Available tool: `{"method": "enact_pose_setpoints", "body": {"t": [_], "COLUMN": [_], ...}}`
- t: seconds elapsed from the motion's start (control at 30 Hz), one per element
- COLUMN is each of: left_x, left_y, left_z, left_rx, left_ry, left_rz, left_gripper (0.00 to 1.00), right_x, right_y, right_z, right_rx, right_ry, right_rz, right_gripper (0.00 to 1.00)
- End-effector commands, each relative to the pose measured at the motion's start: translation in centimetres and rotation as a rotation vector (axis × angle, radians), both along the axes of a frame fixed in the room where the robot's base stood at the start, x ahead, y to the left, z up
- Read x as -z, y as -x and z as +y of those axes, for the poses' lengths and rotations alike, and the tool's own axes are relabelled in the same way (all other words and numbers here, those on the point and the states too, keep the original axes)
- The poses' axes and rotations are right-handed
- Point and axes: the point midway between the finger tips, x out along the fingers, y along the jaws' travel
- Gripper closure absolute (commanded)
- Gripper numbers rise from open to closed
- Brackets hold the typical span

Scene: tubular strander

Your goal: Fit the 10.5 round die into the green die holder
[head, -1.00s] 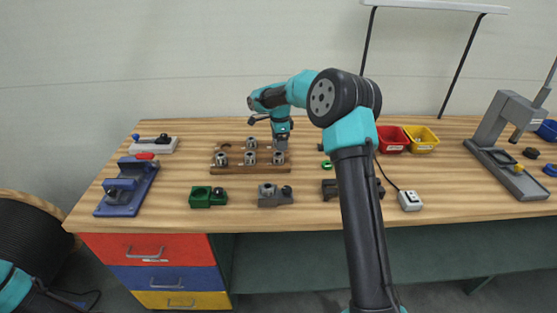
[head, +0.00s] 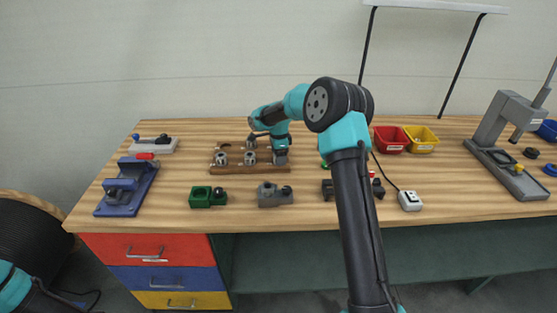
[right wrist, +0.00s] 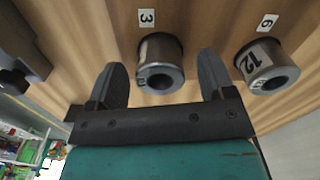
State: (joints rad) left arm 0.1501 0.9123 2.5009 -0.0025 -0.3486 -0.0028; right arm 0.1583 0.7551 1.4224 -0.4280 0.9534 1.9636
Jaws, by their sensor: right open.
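The green die holder (head: 201,198) stands near the front left of the bench. The wooden rack (head: 235,170) behind it holds several grey round dies. My right gripper (head: 281,160) is open and pointing down at the rack's right end. In the right wrist view, a metal die (right wrist: 160,62) by the tag "3" lies between the open fingers, with a gap on each side. Its own marking is too small to read, so I cannot tell which is the 10.5 die. A die marked "12" (right wrist: 262,66) stands to its right by the tag "6". My left gripper is out of view.
A grey holder (head: 275,196) stands right of the green one. A blue fixture (head: 125,190) is at the left. Red (head: 390,139) and yellow (head: 421,140) bins and a grey press (head: 505,150) are to the right. Bench between rack and holders is clear.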

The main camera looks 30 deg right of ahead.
Motion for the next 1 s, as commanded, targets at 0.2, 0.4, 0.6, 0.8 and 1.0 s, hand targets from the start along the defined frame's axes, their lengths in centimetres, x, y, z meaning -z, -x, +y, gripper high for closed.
{"method": "enact_pose_setpoints", "body": {"t": [0.2,0.4,0.6,0.8,1.0], "left_x": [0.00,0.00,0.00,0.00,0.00], "left_y": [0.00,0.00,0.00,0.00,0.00], "left_z": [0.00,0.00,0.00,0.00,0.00], "left_rx": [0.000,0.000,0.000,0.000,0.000], "left_ry": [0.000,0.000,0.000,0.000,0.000], "left_rz": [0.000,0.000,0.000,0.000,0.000], "left_gripper": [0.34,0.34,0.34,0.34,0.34], "right_x": [0.15,0.12,0.11,0.11,0.11], "right_y": [-0.02,-0.02,-0.02,-0.02,-0.02], "right_z": [-0.01,0.00,0.01,0.01,0.01], "right_rx": [0.000,0.000,0.000,0.000,0.000], "right_ry": [0.000,0.000,0.001,0.001,0.000], "right_rz": [-0.001,-0.001,-0.002,-0.002,-0.001], "right_gripper": [0.24,0.24,0.35,0.54,0.73]}}
